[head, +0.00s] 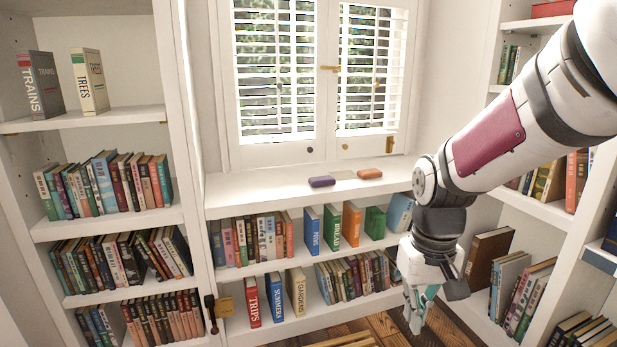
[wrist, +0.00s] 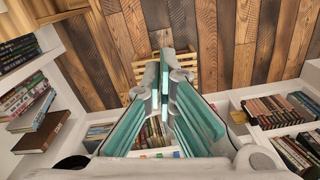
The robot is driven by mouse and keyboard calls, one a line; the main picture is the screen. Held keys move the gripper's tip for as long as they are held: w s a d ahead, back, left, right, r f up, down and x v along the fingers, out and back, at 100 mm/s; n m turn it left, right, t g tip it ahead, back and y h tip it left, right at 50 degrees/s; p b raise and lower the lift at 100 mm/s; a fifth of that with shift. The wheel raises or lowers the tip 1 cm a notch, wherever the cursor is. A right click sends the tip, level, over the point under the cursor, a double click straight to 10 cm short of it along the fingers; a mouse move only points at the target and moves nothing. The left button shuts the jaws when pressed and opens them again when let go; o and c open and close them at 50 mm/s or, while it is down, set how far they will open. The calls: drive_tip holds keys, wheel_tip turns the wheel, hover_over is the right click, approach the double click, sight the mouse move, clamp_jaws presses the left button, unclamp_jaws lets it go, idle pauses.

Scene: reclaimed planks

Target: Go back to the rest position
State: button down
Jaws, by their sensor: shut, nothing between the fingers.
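My gripper (head: 418,306) hangs at the lower right of the head view, in front of the low shelves under the window. Its fingers point down and are shut, with nothing between them. In the wrist view my gripper (wrist: 164,70) shows its teal finger pads drawn together at the tips, over the plank floor (wrist: 215,35). My arm comes in from the upper right of the head view.
A low bookcase (head: 270,190) under the window holds rows of books, and a purple case (head: 321,182) and an orange case (head: 369,173) lie on its top. Tall bookcases stand at left (head: 100,118) and right (head: 535,208). A slatted wooden thing (wrist: 205,72) lies on the floor.

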drive_tip(key=s+r+m, duration=0.1)
drive_tip(key=s+r, duration=0.3)
drive_tip(key=s, duration=0.9)
drive_tip(key=s+r+m, duration=0.1)
drive_tip(key=s+r, duration=0.3)
drive_tip(key=s, duration=0.9)
wheel_tip(320, 180, up, 32)
drive_tip(key=d+t+p, duration=0.1)
drive_tip(key=t+p, duration=0.3)
drive_tip(key=p, duration=2.6)
drive_tip(key=shift+d+n, duration=0.2)
drive_tip(key=shift+n, duration=0.2)
